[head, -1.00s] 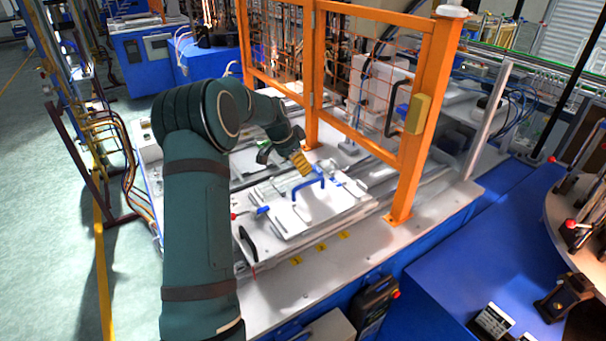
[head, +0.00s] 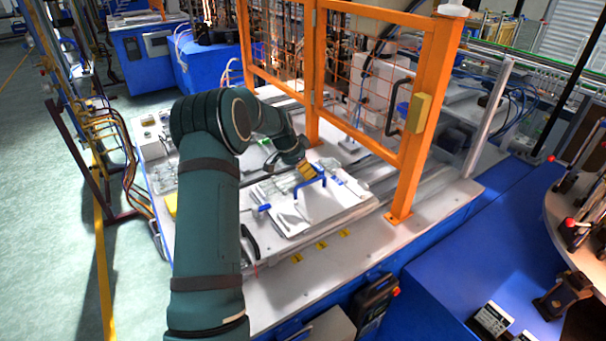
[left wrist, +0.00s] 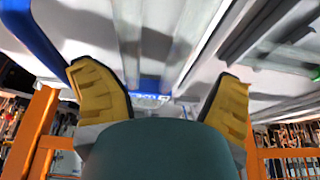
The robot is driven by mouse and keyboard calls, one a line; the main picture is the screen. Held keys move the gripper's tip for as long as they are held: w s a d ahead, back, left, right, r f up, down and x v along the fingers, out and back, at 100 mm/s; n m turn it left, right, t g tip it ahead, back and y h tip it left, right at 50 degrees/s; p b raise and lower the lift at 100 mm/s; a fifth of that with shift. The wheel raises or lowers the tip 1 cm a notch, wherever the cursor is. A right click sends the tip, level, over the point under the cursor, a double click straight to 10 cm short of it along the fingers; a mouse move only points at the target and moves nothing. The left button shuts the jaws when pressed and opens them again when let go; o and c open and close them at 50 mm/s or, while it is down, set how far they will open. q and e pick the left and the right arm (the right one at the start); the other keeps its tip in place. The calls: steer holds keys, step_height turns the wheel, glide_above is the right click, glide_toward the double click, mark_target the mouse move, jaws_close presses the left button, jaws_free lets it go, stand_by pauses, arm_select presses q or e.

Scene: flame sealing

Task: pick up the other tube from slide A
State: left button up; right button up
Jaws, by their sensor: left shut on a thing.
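The white slide (head: 325,208) with blue handles lies on the machine bed; I cannot read a letter on it. Thin clear tubes (head: 283,185) show faintly on its left part. My left gripper (head: 307,173), with yellow fingertips, is low over the slide's back edge, beside the blue handle (head: 309,184). It is shut on a tube, which is hard to make out. In the left wrist view the two yellow fingers (left wrist: 165,98) stand on either side of pale, blurred shapes, with a blue bar (left wrist: 35,42) close to the left finger. The right gripper is not in view.
An orange guard frame (head: 414,130) with mesh stands just right of and behind the gripper. White rails run along the bed. The bed's front strip (head: 330,255), with yellow marks, is clear. A blue table (head: 480,240) is at right.

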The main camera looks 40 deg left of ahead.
arm_select(q)
steer(key=shift+s+d+f, duration=0.15)
steer(key=shift+d+f, duration=0.4)
steer(key=c, duration=0.8)
steer(key=shift+a+r, duration=0.15)
